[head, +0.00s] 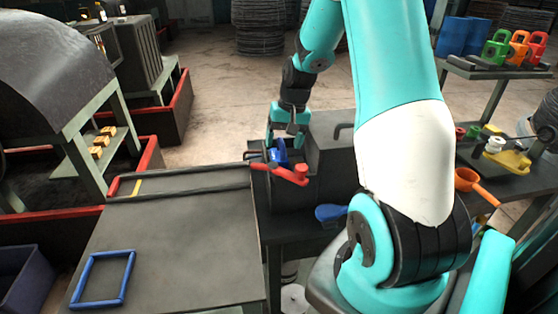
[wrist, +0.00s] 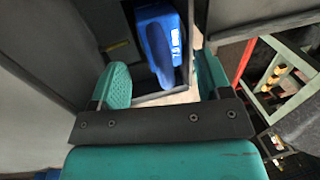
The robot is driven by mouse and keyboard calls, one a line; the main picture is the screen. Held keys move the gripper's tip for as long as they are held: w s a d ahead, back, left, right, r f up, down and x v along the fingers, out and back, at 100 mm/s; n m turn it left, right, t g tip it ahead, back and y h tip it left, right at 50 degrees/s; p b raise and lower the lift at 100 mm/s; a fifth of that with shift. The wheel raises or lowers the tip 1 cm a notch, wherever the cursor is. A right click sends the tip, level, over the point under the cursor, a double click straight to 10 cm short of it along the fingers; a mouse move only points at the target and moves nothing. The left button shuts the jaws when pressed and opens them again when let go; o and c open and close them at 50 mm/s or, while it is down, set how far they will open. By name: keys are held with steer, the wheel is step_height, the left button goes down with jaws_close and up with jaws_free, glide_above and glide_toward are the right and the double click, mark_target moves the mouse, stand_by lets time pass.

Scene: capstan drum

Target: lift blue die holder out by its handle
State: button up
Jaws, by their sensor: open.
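The blue die holder (head: 278,154) sits in the dark machine box (head: 325,155), near its left end, in the head view. In the wrist view the blue die holder (wrist: 163,45) is inside a dark-walled opening, with its darker blue handle (wrist: 158,52) facing the camera. My gripper (head: 287,140) is just above the holder in the head view. In the wrist view my gripper (wrist: 158,82) is open, its two teal fingers to either side of the handle and apart from it. The lower part of the holder is hidden by the box.
A red lever (head: 285,174) sticks out at the box's front. A bench with a blue frame (head: 103,278) lies at front left. A blue-handled item (head: 330,212) lies right of the lever. Colored tools stand on the right table (head: 515,165). A large drum (head: 45,75) is at left.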

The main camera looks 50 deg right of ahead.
mark_target(279, 159)
steer(key=shift+w+a+f+p, duration=0.1)
steer(key=shift+f+p, duration=0.1)
steer(key=shift+f, duration=0.6)
steer(key=shift+w+a+f+p, duration=0.1)
steer(key=shift+f+p, duration=0.05)
steer(key=shift+f, duration=0.65)
steer(key=shift+c, duration=0.5)
steer(key=c, duration=0.7)
steer(key=shift+r, duration=0.1)
steer(key=shift+c, duration=1.1)
steer(key=shift+r, duration=0.1)
